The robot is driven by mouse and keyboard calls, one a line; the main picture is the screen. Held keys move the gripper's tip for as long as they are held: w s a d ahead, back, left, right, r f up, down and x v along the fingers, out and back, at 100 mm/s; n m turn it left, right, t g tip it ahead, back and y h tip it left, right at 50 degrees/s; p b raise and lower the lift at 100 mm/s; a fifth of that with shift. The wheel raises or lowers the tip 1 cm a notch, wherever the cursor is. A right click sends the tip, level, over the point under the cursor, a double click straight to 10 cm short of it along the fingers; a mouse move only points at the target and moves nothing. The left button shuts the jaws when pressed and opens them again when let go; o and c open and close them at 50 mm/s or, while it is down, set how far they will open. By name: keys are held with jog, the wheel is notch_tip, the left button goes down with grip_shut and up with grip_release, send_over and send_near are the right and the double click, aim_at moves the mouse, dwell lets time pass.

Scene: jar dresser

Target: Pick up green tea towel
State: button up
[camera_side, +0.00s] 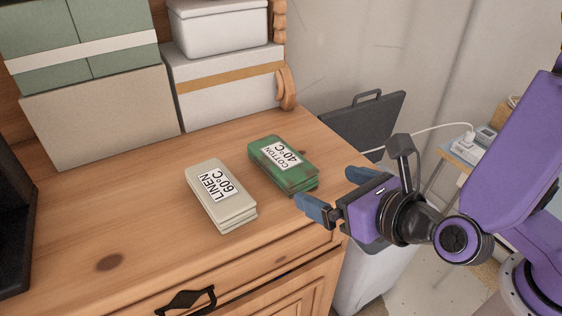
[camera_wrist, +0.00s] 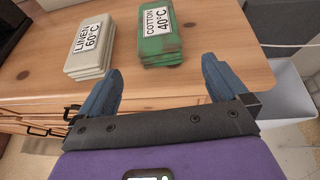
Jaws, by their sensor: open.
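The green tea towel (camera_side: 268,155) is a folded stack on the dresser top with a label reading "COTTON 40°C". My gripper (camera_side: 335,190) is open and empty, with blue fingertips near the dresser's right front edge. It is apart from the green towel, on its near right side. Nothing is between the fingers.
The wooden dresser top (camera_side: 110,215) is clear at the front left. Boxes (camera_side: 100,118) stand along the back, with a white lidded box (camera_side: 220,28) on top of another. A dark case (camera_side: 365,125) and a pale bin (camera_side: 375,270) stand beyond the dresser's right side.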

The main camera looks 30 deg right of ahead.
aim_at(304, 176)
jog(key=x, duration=0.9)
jog(key=shift+w+a+f, duration=0.1)
jog(key=shift+w, duration=0.3)
jog(key=c, duration=1)
